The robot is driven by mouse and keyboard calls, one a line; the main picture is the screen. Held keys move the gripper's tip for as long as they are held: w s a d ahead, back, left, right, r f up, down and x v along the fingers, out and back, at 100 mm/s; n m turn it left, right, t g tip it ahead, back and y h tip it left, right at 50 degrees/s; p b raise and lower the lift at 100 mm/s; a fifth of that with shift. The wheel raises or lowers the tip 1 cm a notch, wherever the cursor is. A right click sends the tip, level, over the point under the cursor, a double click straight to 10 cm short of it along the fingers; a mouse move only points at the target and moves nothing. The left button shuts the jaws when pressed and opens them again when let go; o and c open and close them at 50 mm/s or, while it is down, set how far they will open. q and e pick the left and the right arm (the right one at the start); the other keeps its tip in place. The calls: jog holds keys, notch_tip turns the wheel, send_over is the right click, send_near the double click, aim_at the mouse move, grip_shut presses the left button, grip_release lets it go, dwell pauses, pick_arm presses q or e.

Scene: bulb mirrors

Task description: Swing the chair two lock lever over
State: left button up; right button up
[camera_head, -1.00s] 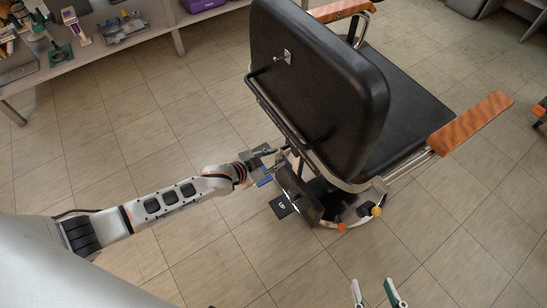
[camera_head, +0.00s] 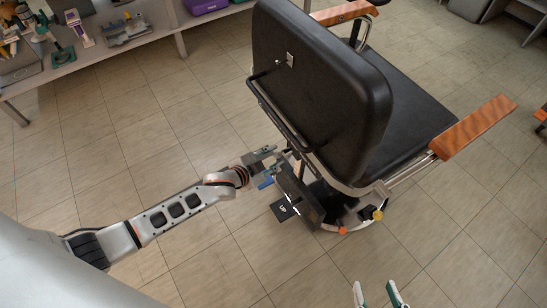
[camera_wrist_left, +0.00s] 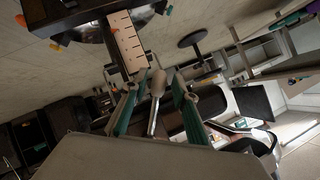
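The black chair (camera_head: 320,80) with orange-brown wooden armrests (camera_head: 473,127) stands right of my left arm, its back towards me. My left gripper (camera_head: 276,162) is at the lower rear of the chair, beside a dark panel (camera_head: 303,200). In the left wrist view, a lever with a pale rounded end (camera_wrist_left: 157,88) shows between the two green-padded fingers (camera_wrist_left: 158,104). The fingers stand apart with gaps on both sides of it, and I cannot tell whether either touches it. My right gripper (camera_head: 378,294) is empty and open at the bottom edge.
A black plate marked UP (camera_head: 284,207) shows below the left gripper. An orange knob (camera_head: 342,230) and a yellow knob (camera_head: 377,215) sit at the chair's base. A workbench (camera_head: 90,59) with tools stands at upper left. Tiled floor is clear around.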

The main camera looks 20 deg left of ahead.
jog(key=shift+s+f, duration=0.15)
jog(key=shift+s, duration=0.1)
pick_arm(q)
jog(key=shift+s+a+r+p, duration=0.15)
jog(key=shift+s+a+p, duration=0.2)
jog(key=shift+s+a, duration=0.4)
jog(key=s+a, duration=0.1)
jog(key=s+a+p, duration=0.1)
jog(key=s, duration=0.1)
jog(key=shift+s+a, duration=0.1)
jog(key=shift+s, duration=0.05)
pick_arm(e)
jog(key=w+r, duration=0.1)
jog(key=r, duration=0.1)
jog(key=w+r, duration=0.1)
jog(key=shift+w+r, duration=0.1)
jog(key=shift+r, duration=0.3)
pick_arm(q)
jog(key=shift+f, duration=0.2)
jog(key=v, duration=1.2)
pick_arm(e)
jog(key=shift+s+f, duration=0.2)
jog(key=shift+s, duration=0.05)
pick_arm(q)
jog(key=shift+a+r, duration=0.1)
jog(key=shift+r, duration=0.05)
